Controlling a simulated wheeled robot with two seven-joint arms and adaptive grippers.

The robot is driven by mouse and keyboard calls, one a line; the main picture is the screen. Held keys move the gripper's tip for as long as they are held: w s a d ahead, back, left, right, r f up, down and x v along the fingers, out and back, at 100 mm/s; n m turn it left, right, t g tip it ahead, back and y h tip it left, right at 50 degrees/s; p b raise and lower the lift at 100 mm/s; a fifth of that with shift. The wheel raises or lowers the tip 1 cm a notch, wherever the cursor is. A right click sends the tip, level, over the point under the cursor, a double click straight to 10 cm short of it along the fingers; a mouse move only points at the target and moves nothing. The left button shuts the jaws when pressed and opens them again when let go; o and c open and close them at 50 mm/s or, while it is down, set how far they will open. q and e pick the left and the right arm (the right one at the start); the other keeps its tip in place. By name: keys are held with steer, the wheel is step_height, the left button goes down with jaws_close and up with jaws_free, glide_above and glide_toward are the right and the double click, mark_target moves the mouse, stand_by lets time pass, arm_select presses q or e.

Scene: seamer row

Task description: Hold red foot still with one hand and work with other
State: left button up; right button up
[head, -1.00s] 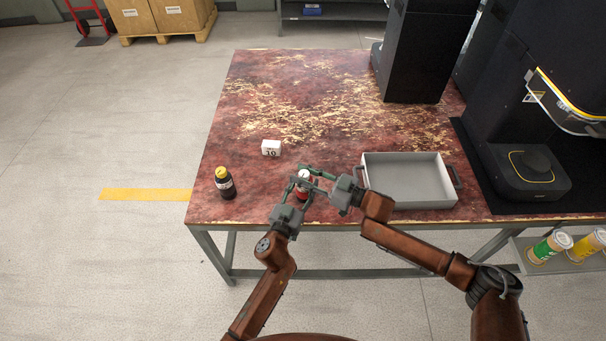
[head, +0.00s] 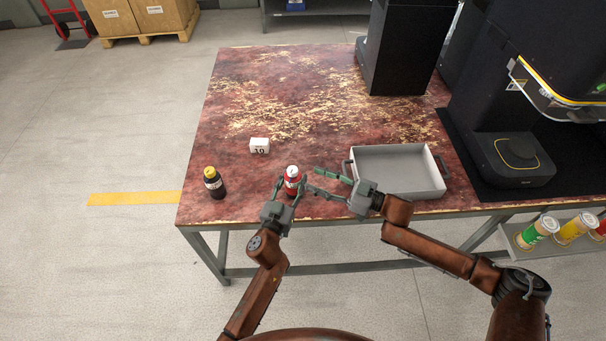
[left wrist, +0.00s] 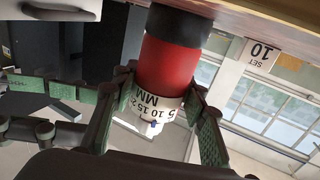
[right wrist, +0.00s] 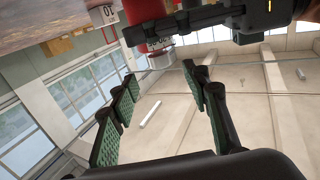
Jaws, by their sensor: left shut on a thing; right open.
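The red foot (head: 292,176) stands upright near the table's front edge. It has a black base and a white top ring with a millimetre scale, plain in the left wrist view (left wrist: 168,68). My left gripper (head: 287,188) is shut on it, one finger on each side near the scale ring. My right gripper (head: 312,180) is open and empty, just right of the foot and apart from it. In the right wrist view the foot (right wrist: 146,10) is partly hidden by my left gripper's fingers. A white block (head: 260,146) marked "SET 10" (left wrist: 260,53) stands behind and left.
A dark bottle with a yellow cap (head: 215,183) stands at the table's front left. An empty grey tray (head: 398,192) lies right of my right gripper. Black machines (head: 510,150) fill the right side. The rear middle of the table (head: 285,90) is clear.

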steer(key=shift+v, duration=1.5)
arm_select(q)
steer(key=o, duration=1.3)
steer(key=shift+s, duration=0.1)
